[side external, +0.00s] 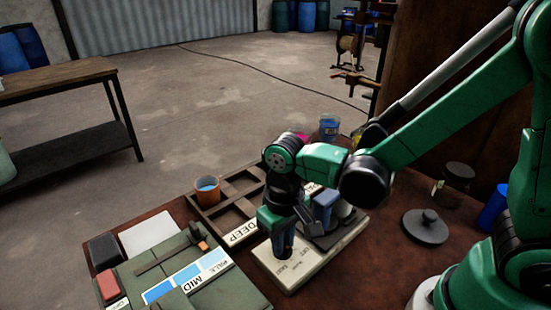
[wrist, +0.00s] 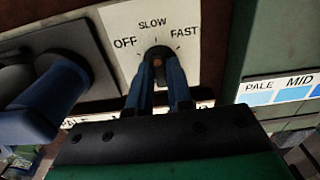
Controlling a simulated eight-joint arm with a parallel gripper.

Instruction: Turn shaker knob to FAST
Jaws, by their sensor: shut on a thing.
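The shaker knob (wrist: 157,55) is a small dark knob with a brownish part, on a cream panel (wrist: 118,22) printed OFF, SLOW and FAST. My gripper (wrist: 158,78) is shut on the knob, with one blue finger on each side of it. The fingers cover much of the knob, and I cannot tell which mark it points to. In the side view the cream shaker base (side external: 297,273) sits on the table, and my gripper (side external: 282,246) reaches down over its front left part. The knob is hidden there.
A blue thing (side external: 326,200) stands on the shaker, close to my gripper. A green box with a PALE–MID scale (side external: 188,279) lies to the left. Behind it is a divided brown tray (side external: 240,184) with an orange cup (side external: 207,191). A dark round lid (side external: 425,228) lies to the right.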

